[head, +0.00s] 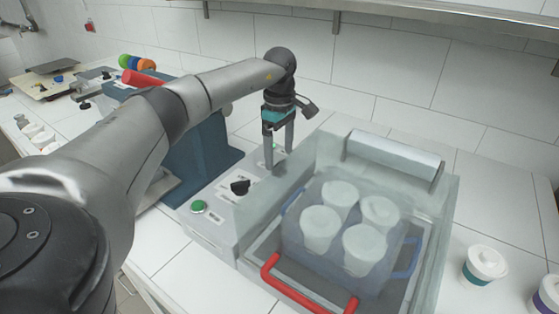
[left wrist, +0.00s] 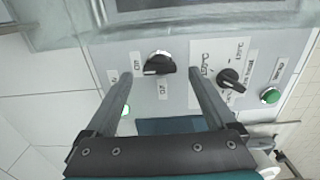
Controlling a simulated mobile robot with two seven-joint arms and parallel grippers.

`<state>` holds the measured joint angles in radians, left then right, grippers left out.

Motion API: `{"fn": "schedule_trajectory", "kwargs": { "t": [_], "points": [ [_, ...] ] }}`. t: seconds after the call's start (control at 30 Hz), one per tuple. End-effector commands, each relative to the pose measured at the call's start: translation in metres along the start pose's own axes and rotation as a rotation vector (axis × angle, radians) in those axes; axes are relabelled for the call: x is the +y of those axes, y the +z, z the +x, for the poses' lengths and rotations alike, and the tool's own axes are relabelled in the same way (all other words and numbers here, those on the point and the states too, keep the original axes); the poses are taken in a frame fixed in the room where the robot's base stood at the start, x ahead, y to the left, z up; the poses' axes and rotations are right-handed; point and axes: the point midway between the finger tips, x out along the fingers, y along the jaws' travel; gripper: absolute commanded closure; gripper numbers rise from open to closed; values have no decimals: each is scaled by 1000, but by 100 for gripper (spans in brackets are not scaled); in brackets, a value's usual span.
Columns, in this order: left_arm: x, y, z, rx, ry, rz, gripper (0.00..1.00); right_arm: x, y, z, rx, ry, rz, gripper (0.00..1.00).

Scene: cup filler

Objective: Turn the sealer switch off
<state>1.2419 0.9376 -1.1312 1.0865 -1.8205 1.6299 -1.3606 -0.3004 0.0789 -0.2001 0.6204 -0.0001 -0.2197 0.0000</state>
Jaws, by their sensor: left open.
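A machine with a grey control panel (head: 215,212) stands on the counter. In the left wrist view, a black rotary switch with a silver base (left wrist: 160,64) sits between the tips of my left gripper (left wrist: 152,74), with small blurred labels around it. A second black knob (left wrist: 230,77) is to its right; it also shows in the head view (head: 240,187). My left gripper (head: 279,152) is open and points down at the panel's far end. Its fingers hide the first switch in the head view. Contact with the switch cannot be told. My right gripper is not in view.
A clear-walled chamber with a red handle (head: 268,272) holds a tray of several white cups (head: 338,197). A green button (head: 198,206) is at the panel's near end. A lidded cup (head: 484,266) stands at right. A dark blue machine (head: 205,155) stands left of the panel.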

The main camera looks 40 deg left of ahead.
Motion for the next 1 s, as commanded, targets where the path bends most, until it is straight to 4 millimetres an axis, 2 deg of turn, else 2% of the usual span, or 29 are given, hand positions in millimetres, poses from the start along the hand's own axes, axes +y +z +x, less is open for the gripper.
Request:
{"fn": "schedule_trajectory", "kwargs": {
  "t": [0.1, 0.2, 0.53, 1.0],
  "points": [
    [0, 0, 15, 0, -2, 0, 10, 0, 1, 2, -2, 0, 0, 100],
    [0, 0, 21, 0, -1, 0, 10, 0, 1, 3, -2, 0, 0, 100],
    [0, 0, 23, 0, 0, 0, 10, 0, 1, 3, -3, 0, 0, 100],
    [0, 0, 23, 0, -1, 0, 63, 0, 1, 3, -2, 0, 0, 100]
  ]
}}
